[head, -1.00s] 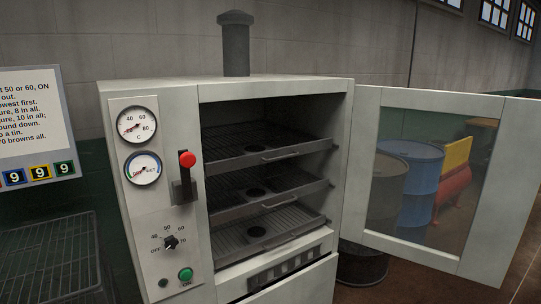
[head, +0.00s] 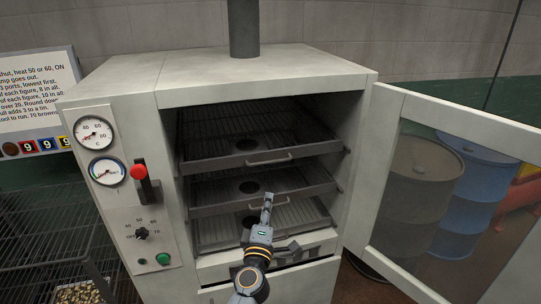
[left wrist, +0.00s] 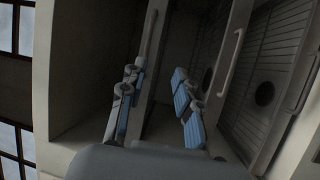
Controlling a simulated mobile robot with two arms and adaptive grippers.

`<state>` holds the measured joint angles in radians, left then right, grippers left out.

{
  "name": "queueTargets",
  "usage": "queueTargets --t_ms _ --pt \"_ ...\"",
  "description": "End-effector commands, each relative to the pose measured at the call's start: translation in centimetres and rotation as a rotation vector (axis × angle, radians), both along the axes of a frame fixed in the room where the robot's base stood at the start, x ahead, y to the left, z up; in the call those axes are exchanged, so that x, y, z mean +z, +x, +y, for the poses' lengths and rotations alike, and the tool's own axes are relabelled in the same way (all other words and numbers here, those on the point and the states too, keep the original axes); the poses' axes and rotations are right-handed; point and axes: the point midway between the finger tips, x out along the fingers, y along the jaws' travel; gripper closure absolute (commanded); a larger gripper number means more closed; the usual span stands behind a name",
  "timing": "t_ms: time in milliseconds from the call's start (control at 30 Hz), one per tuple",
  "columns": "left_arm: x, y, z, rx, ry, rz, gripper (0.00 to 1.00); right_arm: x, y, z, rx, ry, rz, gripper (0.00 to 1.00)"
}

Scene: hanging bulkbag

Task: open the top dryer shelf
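The dryer (head: 228,90) stands open, with three dark wire shelves inside. The top shelf (head: 235,163) has a bar handle (head: 268,160) at its front edge. The middle shelf (head: 225,204) and bottom shelf (head: 215,236) lie below. My left gripper (head: 268,198) is in front of the shelves, pointing up, its tips below the top handle in the picture and apart from it. That tilted view shows a handle (left wrist: 150,35) beyond the fingers and another shelf handle (left wrist: 231,62) to the right.
The glazed dryer door (head: 385,115) is swung open to the right. A control panel with gauges and a red-knobbed lever (head: 139,174) is at the left. A wire rack (head: 50,240) stands left of the dryer. Barrels (head: 425,180) show through the door glass.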

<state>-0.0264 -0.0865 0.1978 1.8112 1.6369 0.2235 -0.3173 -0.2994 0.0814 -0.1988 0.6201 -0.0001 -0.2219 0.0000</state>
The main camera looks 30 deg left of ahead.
Motion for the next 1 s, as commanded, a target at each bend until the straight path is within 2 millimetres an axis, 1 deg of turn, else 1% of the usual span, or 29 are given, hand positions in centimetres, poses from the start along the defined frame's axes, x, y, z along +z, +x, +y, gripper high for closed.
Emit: queueTargets --t_ms 33,100,167,267,433,600,700,833,1000 --pt "1.4 -0.1 0.4 0.010 -0.020 -0.025 0.68 0.4 -0.2 0.2 0.000 0.002 0.003 0.60" --pt "2.1 0.0 0.8 0.017 -0.036 -0.042 0.68 0.5 -0.4 0.5 0.001 0.006 0.005 0.60" --pt "2.3 0.4 1.1 0.018 -0.041 -0.047 0.68 0.5 -0.7 0.8 0.001 0.009 0.008 0.60" --pt "2.6 1.7 1.7 0.017 -0.040 -0.047 0.68 0.6 -0.9 1.1 0.002 0.013 0.011 0.60" --pt "3.3 4.9 3.3 0.017 -0.039 -0.048 0.68 0.8 -0.7 0.8 0.003 0.010 0.008 0.60" --pt "3.7 8.0 4.8 0.015 -0.039 -0.046 0.68 0.5 -0.1 0.3 0.002 0.004 0.001 0.60" --pt "4.0 9.5 5.6 0.017 -0.039 -0.045 0.68 0.3 0.1 0.1 0.000 0.002 -0.003 0.60" --pt "4.2 11.0 6.3 0.016 -0.038 -0.044 0.68 0.0 0.1 0.0 0.000 0.000 -0.003 0.60" --pt "4.4 11.8 6.7 0.015 -0.039 -0.044 0.68 -0.1 0.1 0.0 -0.001 0.000 -0.003 0.60"
